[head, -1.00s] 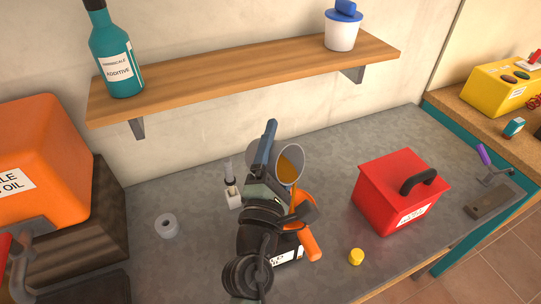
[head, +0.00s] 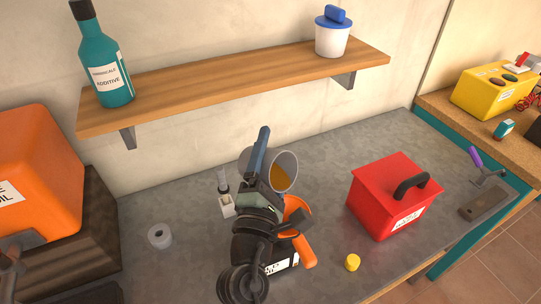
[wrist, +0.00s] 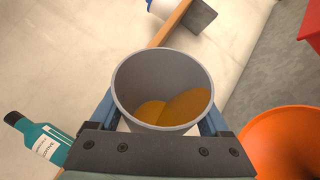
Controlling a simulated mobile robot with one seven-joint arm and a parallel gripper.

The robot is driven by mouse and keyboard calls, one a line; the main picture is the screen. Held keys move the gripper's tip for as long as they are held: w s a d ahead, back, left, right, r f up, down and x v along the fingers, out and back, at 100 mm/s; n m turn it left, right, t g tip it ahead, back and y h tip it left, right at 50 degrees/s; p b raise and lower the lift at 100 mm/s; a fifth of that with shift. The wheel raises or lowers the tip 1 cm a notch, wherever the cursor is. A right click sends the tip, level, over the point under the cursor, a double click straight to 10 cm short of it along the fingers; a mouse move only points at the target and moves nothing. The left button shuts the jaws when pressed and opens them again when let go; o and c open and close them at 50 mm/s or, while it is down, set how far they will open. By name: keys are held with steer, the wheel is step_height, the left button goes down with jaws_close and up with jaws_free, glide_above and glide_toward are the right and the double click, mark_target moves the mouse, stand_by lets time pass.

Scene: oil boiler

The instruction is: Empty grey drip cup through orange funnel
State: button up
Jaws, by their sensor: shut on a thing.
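My gripper (head: 261,152) is shut on the grey drip cup (head: 283,170) and holds it above the bench. The cup is tilted, its mouth towards the head camera. In the wrist view, the cup (wrist: 128,80) still has amber oil (wrist: 185,107) pooled inside. The orange funnel (head: 297,207) is just below and to the right of the cup, partly hidden by my arm. In the wrist view, the funnel (wrist: 285,140) lies to the right of the cup, and the two look apart.
A red box (head: 385,205) with a black handle stands right of the funnel. A yellow cap (head: 352,262) lies in front. A wooden shelf (head: 230,77) runs above, holding a teal bottle (head: 103,62) and a white tub (head: 332,40).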

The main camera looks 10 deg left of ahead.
steer(key=shift+s+d+f+m+t+b, duration=0.1)
steer(key=shift+m+t+b, duration=0.5)
steer(key=shift+b, duration=1.5)
steer(key=shift+d+f+m+h+b, duration=0.1)
steer(key=shift+f+m+h+b, duration=0.15)
steer(key=shift+m+b, duration=0.45)
stand_by(0.4)
steer(key=shift+r+b, duration=0.15)
steer(key=shift+b, duration=0.35)
steer(key=shift+s+d+f+m+h+b, duration=0.2)
steer(key=shift+m+b, duration=0.3)
steer(key=shift+b, duration=0.8)
steer(key=shift+d+f+m+h+b, duration=0.1)
steer(key=shift+m+h+b, duration=0.3)
steer(key=shift+b, duration=0.85)
steer(key=shift+r+p, duration=0.2)
steer(key=shift+p, duration=0.2)
steer(key=p, duration=0.1)
steer(key=n+p, duration=0.1)
steer(key=p, duration=0.1)
steer(key=shift+w+a+r+y+p, duration=0.1)
steer(key=shift+a+r+y+p, duration=0.1)
steer(key=shift+r+y+p, duration=0.15)
steer(key=shift+a+n+p, duration=0.1)
steer(key=shift+n+p, duration=0.6)
steer(key=shift+p, duration=0.55)
steer(key=shift+w+y+p, duration=0.1)
steer(key=shift+y+p, duration=0.25)
steer(key=shift+y, duration=0.05)
steer(key=shift+n+g+p, duration=0.3)
